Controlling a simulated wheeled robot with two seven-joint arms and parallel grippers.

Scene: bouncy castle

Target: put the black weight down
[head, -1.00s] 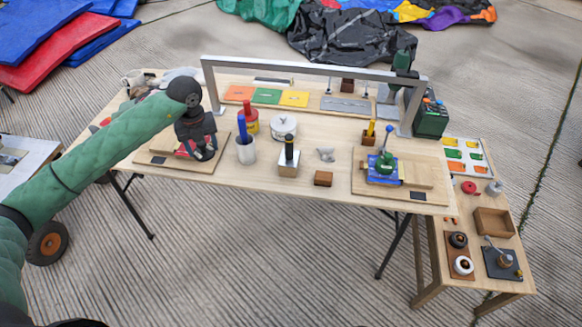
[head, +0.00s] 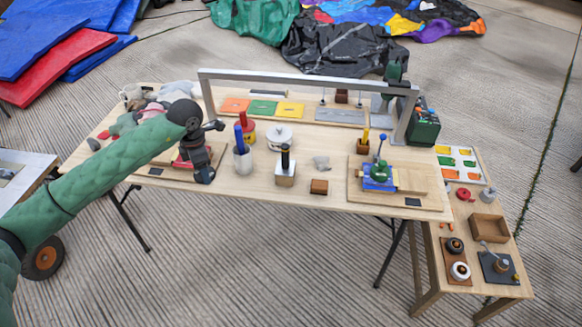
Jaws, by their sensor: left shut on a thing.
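My left gripper (head: 202,165) reaches in from the left over the front left part of the wooden table (head: 330,198). It is shut on a small dark thing (head: 205,176), which appears to be the black weight. Dark fingers and dark thing blend together, so its outline is hard to make out. It is close to the right edge of the left wooden board (head: 160,178); I cannot tell whether it touches anything below. A red piece on that board is partly hidden behind the gripper. My right gripper is not in view.
A white cup with a blue handle (head: 243,160) stands just right of the gripper.

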